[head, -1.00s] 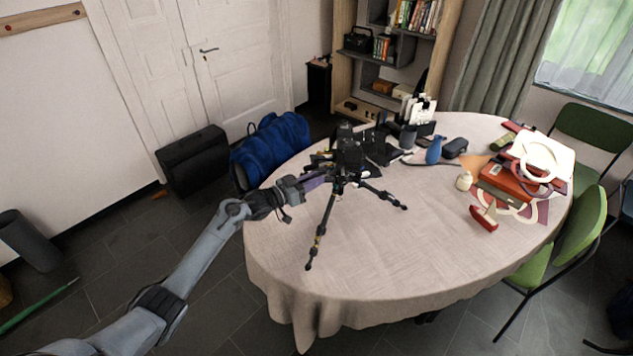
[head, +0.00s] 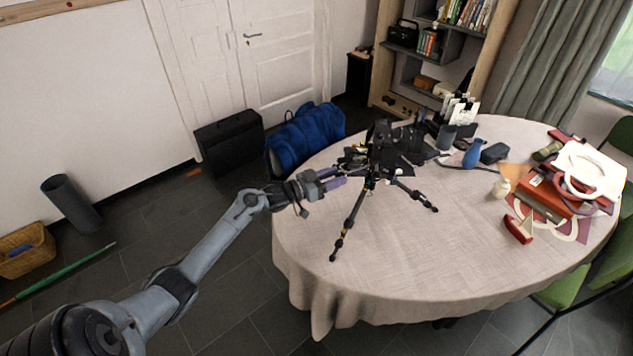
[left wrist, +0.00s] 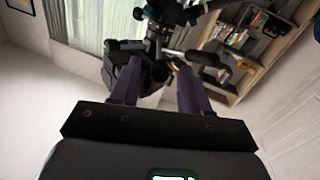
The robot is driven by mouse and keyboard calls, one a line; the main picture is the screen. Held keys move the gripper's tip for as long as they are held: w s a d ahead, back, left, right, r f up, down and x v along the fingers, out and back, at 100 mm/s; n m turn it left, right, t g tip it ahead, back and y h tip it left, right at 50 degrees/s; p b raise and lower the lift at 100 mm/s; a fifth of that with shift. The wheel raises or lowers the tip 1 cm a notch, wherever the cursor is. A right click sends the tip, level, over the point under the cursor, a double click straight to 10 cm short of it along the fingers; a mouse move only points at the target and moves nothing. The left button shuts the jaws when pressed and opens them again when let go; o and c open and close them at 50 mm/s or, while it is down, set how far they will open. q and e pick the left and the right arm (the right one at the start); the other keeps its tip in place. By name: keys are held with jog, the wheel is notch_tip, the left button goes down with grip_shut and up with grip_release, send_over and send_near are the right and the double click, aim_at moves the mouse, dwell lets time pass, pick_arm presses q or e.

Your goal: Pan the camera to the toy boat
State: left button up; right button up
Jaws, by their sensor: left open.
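The black camera (head: 382,143) sits on a black tripod (head: 348,226) that stands with spread legs on the left part of the table. The toy boat (head: 519,229), with a red hull, lies toward the table's right side, in front of a stack of books. My left gripper (head: 338,178) is open, with purple fingers, just left of the tripod head. In the left wrist view my fingers (left wrist: 157,85) are spread, with the tripod head (left wrist: 158,42) beyond them. I cannot tell whether they touch it. My right gripper is not in view.
The round table (head: 430,255) has a cream cloth and is clear at the front. A red box (head: 545,198) is at the right.

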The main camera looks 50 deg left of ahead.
pick_arm(q)
jog(key=v, duration=0.6)
jog(key=shift+s+p, duration=0.35)
jog(key=shift+p, duration=0.05)
